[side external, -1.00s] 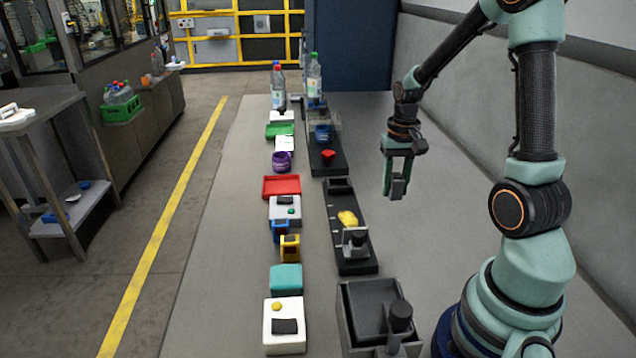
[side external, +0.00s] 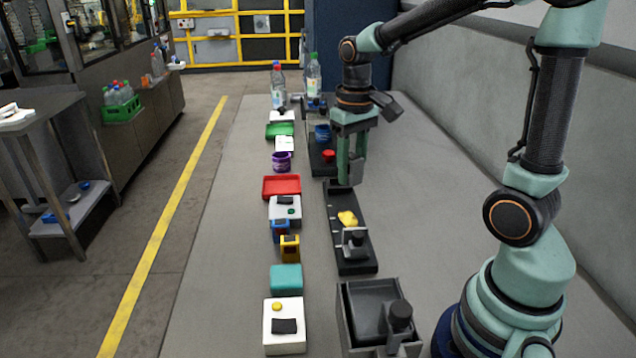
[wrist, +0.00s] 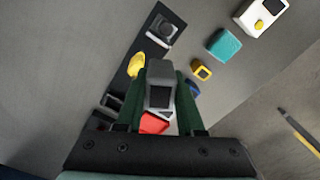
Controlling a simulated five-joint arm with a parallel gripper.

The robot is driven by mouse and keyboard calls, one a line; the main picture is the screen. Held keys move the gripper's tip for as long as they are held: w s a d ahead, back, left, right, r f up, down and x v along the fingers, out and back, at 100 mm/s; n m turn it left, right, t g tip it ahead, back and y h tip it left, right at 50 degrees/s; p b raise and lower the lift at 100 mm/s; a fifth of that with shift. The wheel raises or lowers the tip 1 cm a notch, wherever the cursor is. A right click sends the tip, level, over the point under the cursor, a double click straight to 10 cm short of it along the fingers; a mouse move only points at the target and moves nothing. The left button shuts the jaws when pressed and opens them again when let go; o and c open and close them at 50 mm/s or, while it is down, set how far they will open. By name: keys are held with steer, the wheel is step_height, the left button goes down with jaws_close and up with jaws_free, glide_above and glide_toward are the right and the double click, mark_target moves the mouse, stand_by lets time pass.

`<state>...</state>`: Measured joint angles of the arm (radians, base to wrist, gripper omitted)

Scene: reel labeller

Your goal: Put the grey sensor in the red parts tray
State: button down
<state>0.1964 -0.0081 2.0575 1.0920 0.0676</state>
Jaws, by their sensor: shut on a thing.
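The grey sensor (wrist: 160,85), a boxy piece with a dark face, sits between the fingers of my gripper (wrist: 160,100) in the wrist view. My gripper (side external: 350,180) is shut on it and hangs above the black rail in the side view, to the right of the red parts tray. The fingers mostly hide the sensor there. In the wrist view the tray (wrist: 154,122) shows partly behind the sensor and fingers.
A white box (side external: 285,209), a blue piece (side external: 280,231) and a yellow box (side external: 290,248) stand in front of the tray. A purple cup (side external: 282,161) stands behind it. The black rail (side external: 352,255) carries a yellow lump (side external: 347,218).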

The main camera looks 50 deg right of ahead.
steer(key=a+n, duration=0.3)
steer(key=a, duration=0.3)
steer(key=shift+a+f, duration=0.35)
steer(key=shift+a, duration=0.05)
steer(key=shift+s, duration=0.1)
steer(key=d+m, duration=0.1)
steer(key=d, duration=0.2)
steer(key=d+m, duration=0.2)
steer(key=d, duration=0.1)
steer(key=d+r+m, duration=0.1)
steer(key=d, duration=0.3)
steer(key=shift+s, duration=0.15)
steer(key=m, duration=0.5)
glide_above(389, 229)
step_height(389, 229, down, 19)
steer(key=shift+r, duration=0.1)
steer(key=c, duration=0.5)
jaws_free()
